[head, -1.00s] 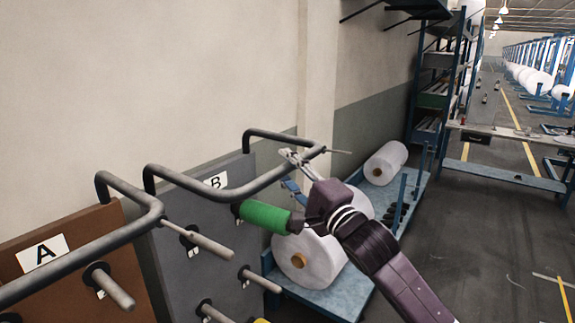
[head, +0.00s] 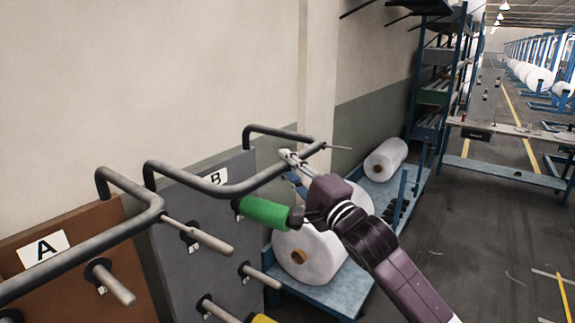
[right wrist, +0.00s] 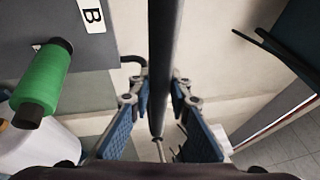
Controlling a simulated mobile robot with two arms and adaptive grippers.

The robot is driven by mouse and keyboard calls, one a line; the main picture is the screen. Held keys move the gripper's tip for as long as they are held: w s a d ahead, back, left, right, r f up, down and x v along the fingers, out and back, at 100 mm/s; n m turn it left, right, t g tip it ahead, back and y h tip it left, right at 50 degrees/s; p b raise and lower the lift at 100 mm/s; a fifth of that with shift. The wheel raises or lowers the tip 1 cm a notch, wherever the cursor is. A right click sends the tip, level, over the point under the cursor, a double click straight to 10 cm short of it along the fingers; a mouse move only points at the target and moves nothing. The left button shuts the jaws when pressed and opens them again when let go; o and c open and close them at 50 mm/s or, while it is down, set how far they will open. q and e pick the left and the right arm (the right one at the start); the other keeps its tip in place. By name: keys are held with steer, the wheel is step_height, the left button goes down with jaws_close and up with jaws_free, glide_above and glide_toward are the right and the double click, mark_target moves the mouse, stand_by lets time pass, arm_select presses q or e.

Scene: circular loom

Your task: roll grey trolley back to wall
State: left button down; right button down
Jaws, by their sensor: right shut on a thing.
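The grey trolley (head: 175,275) is an upright grey panel with a white "B" label, several pegs and a dark tubular push handle (head: 235,188). It stands in the lower left of the head view, close to the wall. A green spool (head: 265,213) sits on one of its pegs. My right gripper (head: 302,163) is shut on the handle near its right end. In the right wrist view the handle bar (right wrist: 163,50) runs between the two blue-padded fingers (right wrist: 159,98). The trolley's base and wheels are out of view. My left gripper is not in view.
A brown trolley (head: 70,282) with an "A" label stands just left. A blue cart (head: 325,294) with white rolls stands to the right along the wall (head: 180,70). Blue shelving (head: 437,90) is farther back. The floor (head: 470,240) at right is open.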

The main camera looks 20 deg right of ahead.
steer(key=shift+w+a+r, duration=0.1)
steer(key=shift+w, duration=0.05)
steer(key=w+a, duration=0.1)
steer(key=w, duration=0.1)
steer(key=w+a+p, duration=0.1)
steer(key=w+a, duration=0.1)
steer(key=shift+w+a, duration=0.15)
steer(key=shift+a, duration=0.1)
steer(key=c, duration=2.1)
jaws_free()
steer(key=o, duration=0.3)
steer(key=shift+w+a, duration=0.2)
steer(key=shift+o, duration=0.2)
steer(key=v, duration=1.2)
